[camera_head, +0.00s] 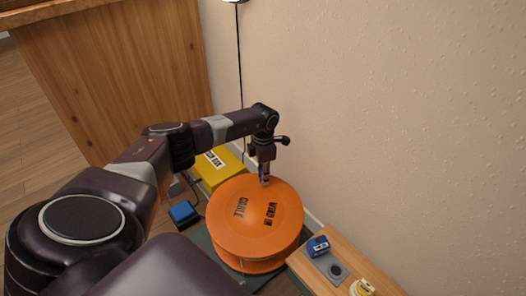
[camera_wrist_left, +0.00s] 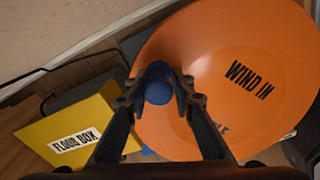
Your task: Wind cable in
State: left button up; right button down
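The orange cable reel (camera_head: 235,205) lies flat on a dark base beside the wall, with "CABLE" and "WIND IN" on its top disc. It also shows in the left wrist view (camera_wrist_left: 215,60). A blue handle (camera_wrist_left: 158,88) stands near the disc's edge. My left gripper (camera_head: 265,180) points down at the disc's far edge. In the left wrist view the fingertips of my left gripper (camera_wrist_left: 160,84) are on both sides of the blue handle and appear closed against it. The cable itself is not clearly seen on the reel. My right gripper is not in view.
A yellow floor box (camera_head: 228,168) stands behind the reel, with a small blue box (camera_head: 184,212) on the floor to its left. A low wooden bench (camera_head: 362,262) with a blue item (camera_head: 317,246) stands at right. The wall (camera_head: 380,110) is close behind.

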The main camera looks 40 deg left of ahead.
pick_arm(q)
jog(key=shift+o, duration=0.9)
jog(key=shift+r, duration=0.25)
notch_tip(320, 180, up, 12)
jog(key=shift+f, duration=0.25)
jog(key=shift+f, duration=0.1)
